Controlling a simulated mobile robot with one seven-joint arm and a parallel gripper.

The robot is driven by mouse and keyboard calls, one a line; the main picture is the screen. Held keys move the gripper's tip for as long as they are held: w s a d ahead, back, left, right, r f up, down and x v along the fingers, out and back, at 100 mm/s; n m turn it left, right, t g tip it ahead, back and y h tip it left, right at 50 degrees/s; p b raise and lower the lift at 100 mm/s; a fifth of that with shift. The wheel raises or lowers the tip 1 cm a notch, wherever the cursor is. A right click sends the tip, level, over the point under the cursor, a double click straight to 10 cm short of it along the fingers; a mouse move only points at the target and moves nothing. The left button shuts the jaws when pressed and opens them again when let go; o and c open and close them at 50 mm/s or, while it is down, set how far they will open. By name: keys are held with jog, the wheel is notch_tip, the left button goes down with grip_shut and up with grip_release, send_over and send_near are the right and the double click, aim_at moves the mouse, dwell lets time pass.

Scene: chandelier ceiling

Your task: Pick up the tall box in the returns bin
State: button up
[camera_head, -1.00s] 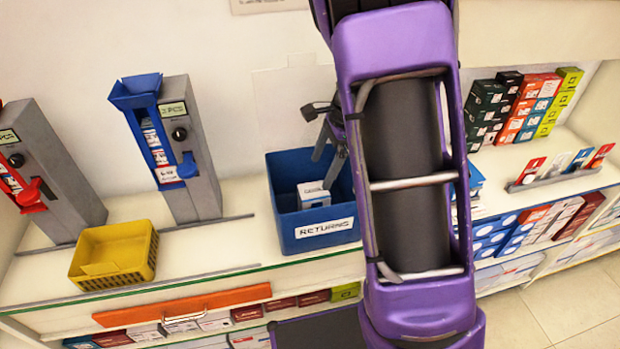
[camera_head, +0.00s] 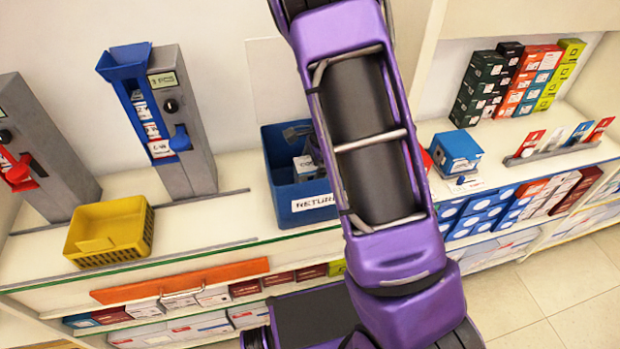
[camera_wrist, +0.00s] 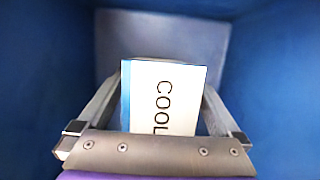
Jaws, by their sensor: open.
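The tall box is white with a blue edge and the letters "COOL" (camera_wrist: 165,95); it stands in the blue returns bin (camera_head: 300,205), where its top (camera_head: 306,165) shows in the head view. In the wrist view the bin's blue walls (camera_wrist: 45,60) surround it. My gripper (camera_wrist: 162,95) is inside the bin, open, with one finger on each side of the box. Whether the fingers touch the box I cannot tell. The lower part of the box is hidden. My purple arm covers the bin's right part in the head view.
A yellow basket (camera_head: 110,235) and a blue-chute dispenser (camera_head: 160,120) stand left of the bin. A blue box (camera_head: 456,152) sits on the counter to the right. Stacked cartons (camera_head: 515,85) stand behind it. An orange drawer front (camera_head: 180,281) is below the counter edge.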

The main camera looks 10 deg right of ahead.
jog(key=shift+a+f, duration=0.1)
jog(key=shift+f, duration=0.2)
jog(key=c, duration=1.4)
jog(key=shift+r, duration=0.15)
